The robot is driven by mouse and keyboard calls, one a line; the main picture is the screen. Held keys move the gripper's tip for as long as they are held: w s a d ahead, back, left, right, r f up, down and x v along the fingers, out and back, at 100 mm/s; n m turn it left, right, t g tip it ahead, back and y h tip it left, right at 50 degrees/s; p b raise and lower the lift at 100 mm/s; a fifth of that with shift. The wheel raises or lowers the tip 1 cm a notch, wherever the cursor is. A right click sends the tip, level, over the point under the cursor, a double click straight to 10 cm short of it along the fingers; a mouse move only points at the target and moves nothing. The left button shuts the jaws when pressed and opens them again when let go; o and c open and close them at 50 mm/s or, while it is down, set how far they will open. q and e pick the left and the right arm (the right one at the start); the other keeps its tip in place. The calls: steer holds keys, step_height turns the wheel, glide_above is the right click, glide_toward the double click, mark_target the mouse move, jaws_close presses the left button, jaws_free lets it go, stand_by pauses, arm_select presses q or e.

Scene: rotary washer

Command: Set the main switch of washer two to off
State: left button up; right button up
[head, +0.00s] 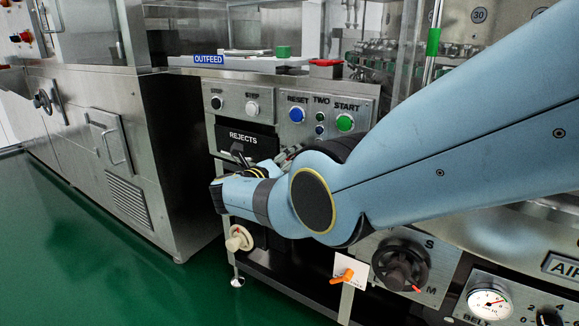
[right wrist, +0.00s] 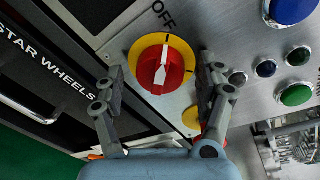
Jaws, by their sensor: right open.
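A red rotary switch (right wrist: 175,72) with a white pointer sits on a round yellow plate (right wrist: 138,47) in the right wrist view. OFF is printed above it, and the pointer's long axis runs roughly up and down in that view. My right gripper (right wrist: 160,70) is open, with one finger to each side of the red knob. Gaps show between the fingers and the knob, and I cannot tell their depth. In the head view my blue right arm hides the switch. The panel marked TWO (head: 321,101) shows behind it. My left gripper is not in view.
A blue RESET button (head: 297,114) and a green START button (head: 344,122) are on the panel. A REJECTS drawer (head: 245,139) is below left. An orange-handled valve (head: 343,275) and a black rotary handle (head: 402,264) are below my arm. Green floor lies left.

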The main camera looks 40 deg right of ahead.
steer(key=v, duration=1.2)
steer(key=shift+s+f, duration=0.1)
